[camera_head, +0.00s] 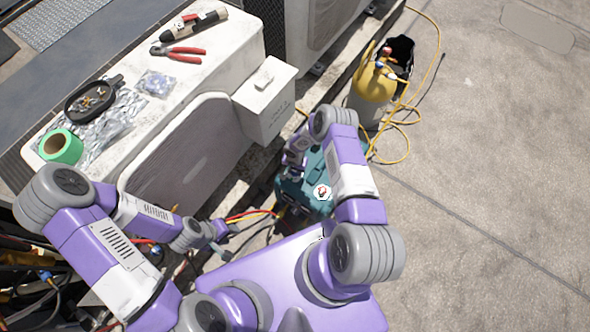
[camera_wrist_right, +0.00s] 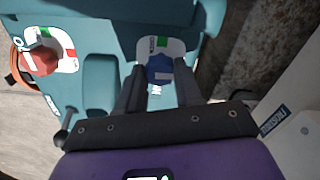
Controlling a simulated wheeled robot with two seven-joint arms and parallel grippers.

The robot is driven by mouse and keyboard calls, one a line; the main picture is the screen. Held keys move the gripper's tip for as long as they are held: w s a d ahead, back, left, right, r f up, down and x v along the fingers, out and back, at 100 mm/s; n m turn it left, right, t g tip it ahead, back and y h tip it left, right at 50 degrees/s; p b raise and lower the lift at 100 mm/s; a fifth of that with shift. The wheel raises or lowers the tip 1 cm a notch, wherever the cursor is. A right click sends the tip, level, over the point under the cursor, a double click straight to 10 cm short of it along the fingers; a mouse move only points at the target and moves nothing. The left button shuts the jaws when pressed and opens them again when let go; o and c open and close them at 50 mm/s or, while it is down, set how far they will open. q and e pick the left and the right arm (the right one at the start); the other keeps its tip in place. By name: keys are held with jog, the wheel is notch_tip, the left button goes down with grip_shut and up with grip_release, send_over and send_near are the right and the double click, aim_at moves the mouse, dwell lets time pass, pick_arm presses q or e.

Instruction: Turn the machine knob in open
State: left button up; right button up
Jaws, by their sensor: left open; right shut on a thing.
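The teal machine (camera_head: 292,197) stands on the ground beside the condenser, partly covered by my right arm. In the right wrist view its teal face (camera_wrist_right: 95,50) carries a blue knob (camera_wrist_right: 158,72) on a white, green and red label, and a red knob (camera_wrist_right: 40,62) on a similar label to the left. My right gripper (camera_wrist_right: 160,80) is shut on the blue knob, one dark finger on each side. In the head view its fingertips are hidden. My left gripper (camera_head: 221,232) is open and empty, left of the machine near red and yellow hoses.
The condenser top (camera_head: 215,60) holds red pliers (camera_head: 178,53), a torch-like tool (camera_head: 194,23), a black dish (camera_head: 93,98) and green tape (camera_head: 61,147). A white box (camera_head: 265,100) juts beside it. A yellow tank (camera_head: 373,85) and hose stand behind. Concrete at right is clear.

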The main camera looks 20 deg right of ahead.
jog(key=n, duration=0.8)
jog(key=shift+n, duration=0.3)
jog(key=n, duration=0.4)
jog(key=shift+n, duration=2.1)
jog(key=o, duration=1)
jog(key=shift+o, duration=0.2)
